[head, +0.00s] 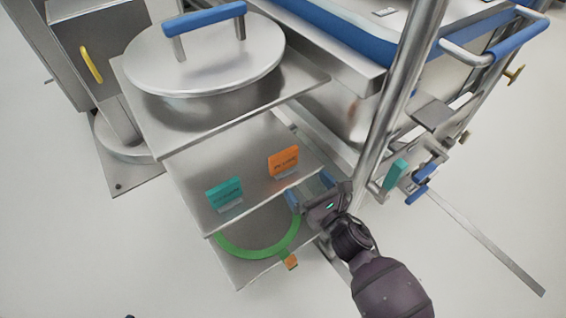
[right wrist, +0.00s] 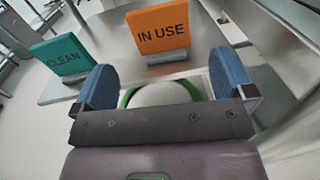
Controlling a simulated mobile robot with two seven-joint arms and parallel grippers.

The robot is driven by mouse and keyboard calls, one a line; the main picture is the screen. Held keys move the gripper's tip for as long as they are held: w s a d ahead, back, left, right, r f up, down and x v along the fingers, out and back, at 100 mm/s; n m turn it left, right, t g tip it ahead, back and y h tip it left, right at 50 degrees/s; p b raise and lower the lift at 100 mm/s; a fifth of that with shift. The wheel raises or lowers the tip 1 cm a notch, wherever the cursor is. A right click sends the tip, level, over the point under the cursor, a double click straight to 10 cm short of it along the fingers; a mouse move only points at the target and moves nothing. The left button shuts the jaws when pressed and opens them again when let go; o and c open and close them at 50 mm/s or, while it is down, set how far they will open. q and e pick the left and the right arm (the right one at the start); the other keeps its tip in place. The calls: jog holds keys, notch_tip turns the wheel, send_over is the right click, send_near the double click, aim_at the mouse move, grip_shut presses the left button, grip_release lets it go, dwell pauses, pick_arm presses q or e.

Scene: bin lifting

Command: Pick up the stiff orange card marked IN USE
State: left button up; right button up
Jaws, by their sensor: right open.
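The stiff orange card marked IN USE (head: 283,161) stands upright in a small metal holder on the middle shelf of a steel cart. It also shows in the right wrist view (right wrist: 160,30), ahead of my fingers. My right gripper (head: 310,189) is open and empty, just in front of and below the card to its right, apart from it. Its blue fingertips show at both sides in the right wrist view (right wrist: 168,85). A teal card marked CLEAN (head: 225,193) stands to the left of the orange card, also in the wrist view (right wrist: 64,58). My left gripper is not in view.
The steel shelf (head: 250,168) carries both cards. Above it is a shelf with a large lidded pot (head: 205,60). A green ring (head: 258,252) with an orange tag lies on the lower shelf. A vertical steel post (head: 392,100) stands right of the cart.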

aim_at(285, 159)
jog(key=shift+n, duration=0.3)
jog(key=shift+b+x, duration=0.45)
jog(key=shift+x, duration=2.65)
jog(key=b+x, duration=0.1)
jog(key=x, duration=0.2)
jog(key=shift+w+a+f, duration=0.2)
jog(key=shift+a, duration=0.1)
jog(key=shift+w+a+r, duration=0.1)
jog(key=shift+w+a, duration=0.2)
jog(key=shift+w, duration=0.3)
jog(key=c, duration=0.7)
jog(key=shift+o, duration=0.2)
jog(key=shift+r, duration=0.15)
